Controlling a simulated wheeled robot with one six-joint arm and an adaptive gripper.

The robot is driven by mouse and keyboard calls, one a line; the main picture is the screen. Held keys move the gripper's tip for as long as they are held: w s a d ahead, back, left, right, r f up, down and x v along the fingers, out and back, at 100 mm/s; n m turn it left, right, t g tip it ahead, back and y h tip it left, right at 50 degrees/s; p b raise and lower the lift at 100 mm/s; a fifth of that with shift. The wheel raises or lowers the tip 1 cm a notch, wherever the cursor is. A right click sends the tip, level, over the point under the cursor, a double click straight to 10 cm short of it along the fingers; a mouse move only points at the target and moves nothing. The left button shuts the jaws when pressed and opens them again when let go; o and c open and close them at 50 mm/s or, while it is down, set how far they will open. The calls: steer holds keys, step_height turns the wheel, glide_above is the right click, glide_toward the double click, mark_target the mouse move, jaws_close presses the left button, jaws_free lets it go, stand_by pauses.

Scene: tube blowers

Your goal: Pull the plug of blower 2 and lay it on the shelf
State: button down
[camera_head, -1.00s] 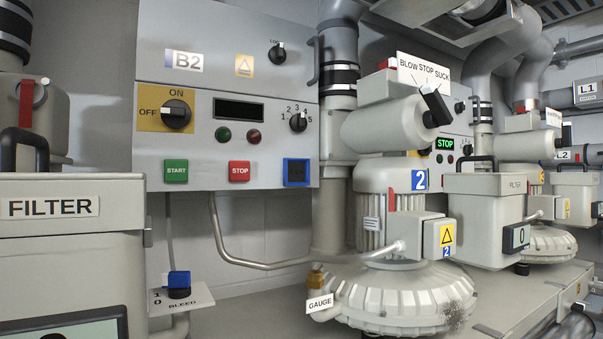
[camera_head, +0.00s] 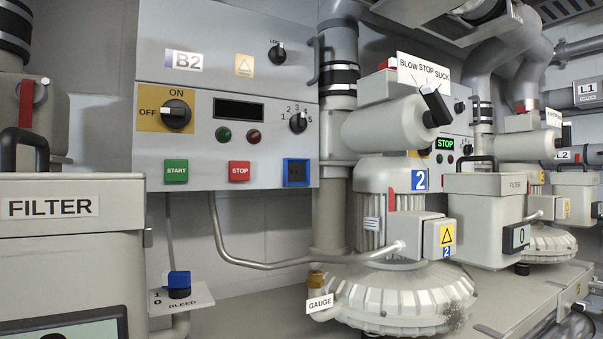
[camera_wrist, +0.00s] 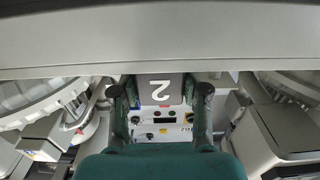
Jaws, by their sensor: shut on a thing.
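In the wrist view my gripper (camera_wrist: 161,103) has its two dark fingers on either side of a grey block with a white 2, seen upside down, which I take to be the plug (camera_wrist: 160,92). The fingers are shut on it. Its far end and any cord are hidden. The head view shows neither my gripper nor the plug. There, blower 2 (camera_head: 392,205) stands right of centre with a blue 2 label. A blue-framed dark socket (camera_head: 297,172) sits on the B2 panel with nothing in it. I cannot make out the shelf for certain.
A wide grey bar (camera_wrist: 160,40) crosses the top of the wrist view, close to the fingers. The B2 control panel (camera_head: 225,100) fills the wall left of the blower. A filter box (camera_head: 70,240) stands at the left. A gauge tag (camera_head: 320,303) and bleed lever (camera_head: 179,284) stick out low down.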

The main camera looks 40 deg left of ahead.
steer(key=c, duration=0.5)
jaws_free()
steer(key=shift+d, duration=0.1)
